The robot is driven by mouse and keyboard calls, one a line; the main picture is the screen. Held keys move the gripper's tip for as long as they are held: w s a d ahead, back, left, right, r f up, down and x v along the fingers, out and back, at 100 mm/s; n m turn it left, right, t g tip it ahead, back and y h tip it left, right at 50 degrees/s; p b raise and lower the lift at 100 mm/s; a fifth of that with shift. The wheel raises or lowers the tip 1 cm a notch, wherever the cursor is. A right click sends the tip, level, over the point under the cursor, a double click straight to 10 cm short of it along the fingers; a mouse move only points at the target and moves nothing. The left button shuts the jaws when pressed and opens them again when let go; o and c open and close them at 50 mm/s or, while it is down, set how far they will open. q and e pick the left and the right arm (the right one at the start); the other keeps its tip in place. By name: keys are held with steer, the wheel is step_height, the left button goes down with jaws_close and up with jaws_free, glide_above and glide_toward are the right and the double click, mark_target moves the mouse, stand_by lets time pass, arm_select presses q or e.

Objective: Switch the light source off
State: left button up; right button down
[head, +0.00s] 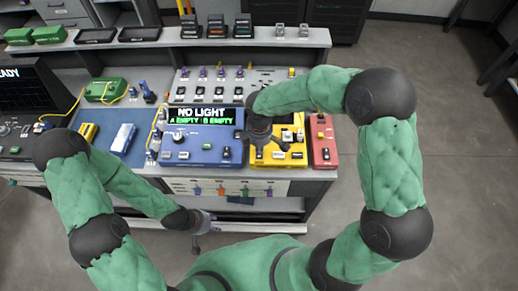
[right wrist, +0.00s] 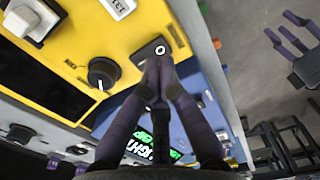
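The yellow device (head: 289,163) stands on the bench between a blue device and a red one. I cannot tell by label that it is the light source. In the right wrist view its yellow panel (right wrist: 110,30) shows a round black knob (right wrist: 103,73) and a black switch (right wrist: 148,50) marked with a white O. My right gripper (head: 268,147) is over the yellow device. Its purple fingertips (right wrist: 158,66) are together, empty, at the switch; contact is unclear. My left gripper (head: 197,240) hangs in front of the bench, empty; its fingers look spread in the right wrist view (right wrist: 283,38).
The blue device (head: 207,155) reads "NO LIGHT, A EMPTY, B EMPTY". The red device (head: 323,150) stands close on the right. A green box (head: 104,90) and a blue mat (head: 122,150) are to the left. A shelf (head: 265,38) runs behind. Floor to the right is free.

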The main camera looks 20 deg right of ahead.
steer(key=shift+r+p, duration=1.7)
steer(key=shift+r, duration=0.6)
arm_select(q)
step_height(320, 180, up, 4)
steer(key=shift+f, duration=0.15)
arm_select(e)
steer(key=shift+f, duration=0.1)
